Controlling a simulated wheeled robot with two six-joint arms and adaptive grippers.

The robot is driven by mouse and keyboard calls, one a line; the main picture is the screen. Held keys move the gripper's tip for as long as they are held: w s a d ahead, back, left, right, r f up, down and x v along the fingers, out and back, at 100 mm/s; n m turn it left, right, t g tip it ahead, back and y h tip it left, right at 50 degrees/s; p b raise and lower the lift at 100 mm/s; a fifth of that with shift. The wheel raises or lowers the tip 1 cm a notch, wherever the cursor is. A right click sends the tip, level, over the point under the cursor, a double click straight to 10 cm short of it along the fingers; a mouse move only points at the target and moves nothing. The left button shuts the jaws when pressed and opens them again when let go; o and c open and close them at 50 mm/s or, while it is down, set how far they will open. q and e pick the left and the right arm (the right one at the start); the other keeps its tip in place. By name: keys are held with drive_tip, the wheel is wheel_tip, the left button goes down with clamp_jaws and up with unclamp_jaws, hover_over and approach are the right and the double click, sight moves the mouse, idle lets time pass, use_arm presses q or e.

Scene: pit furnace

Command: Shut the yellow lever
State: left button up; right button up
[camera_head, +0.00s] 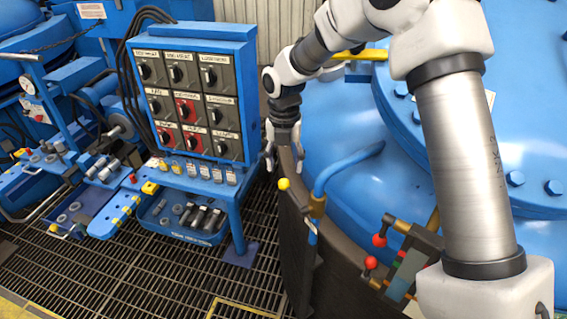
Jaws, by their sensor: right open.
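A small lever with a yellow ball knob (284,184) sticks out to the left from a brass-coloured valve (317,205) on a blue pipe at the furnace side. My right gripper (284,163) hangs just above the yellow knob, fingers pointing down and spread apart. It appears empty, and I cannot tell whether a fingertip touches the knob. My left gripper is out of view.
The big blue furnace (340,188) fills the right side. Levers with red knobs (379,240) stand at its front. A blue control panel (193,92) with several dials is at the left, above trays of tools. Grating floor lies between.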

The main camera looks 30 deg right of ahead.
sight(283, 179)
drive_tip(key=shift+w+f, duration=0.2)
drive_tip(key=shift+f, duration=0.25)
drive_tip(key=shift+s+a+f+p, duration=0.3)
drive_tip(key=shift+s+f, duration=0.1)
drive_tip(key=shift+f, duration=0.15)
drive_tip(key=shift+s+a+f+p, duration=0.25)
drive_tip(key=shift+s+f, duration=0.15)
drive_tip(key=shift+f, duration=0.15)
drive_tip(key=f, duration=0.2)
drive_tip(key=w+d+f, duration=0.1)
drive_tip(key=f, duration=0.1)
drive_tip(key=shift+a, duration=0.1)
drive_tip(key=shift+s+a+r, duration=0.15)
drive_tip(key=shift+s+r, duration=0.05)
drive_tip(key=shift+c, duration=1.4)
drive_tip(key=shift+s, duration=0.15)
drive_tip(key=c, duration=0.5)
clamp_jaws()
drive_tip(key=shift+p, duration=0.4)
drive_tip(key=shift+w+f+g+p, duration=0.25)
drive_tip(key=shift+g+p, duration=0.35)
drive_tip(key=shift+p, duration=0.55)
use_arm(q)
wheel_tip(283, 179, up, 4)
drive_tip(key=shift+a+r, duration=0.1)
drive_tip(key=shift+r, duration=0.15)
use_arm(e)
wheel_tip(283, 179, down, 2)
drive_tip(key=shift+f+g, duration=0.15)
drive_tip(key=shift+g, duration=0.95)
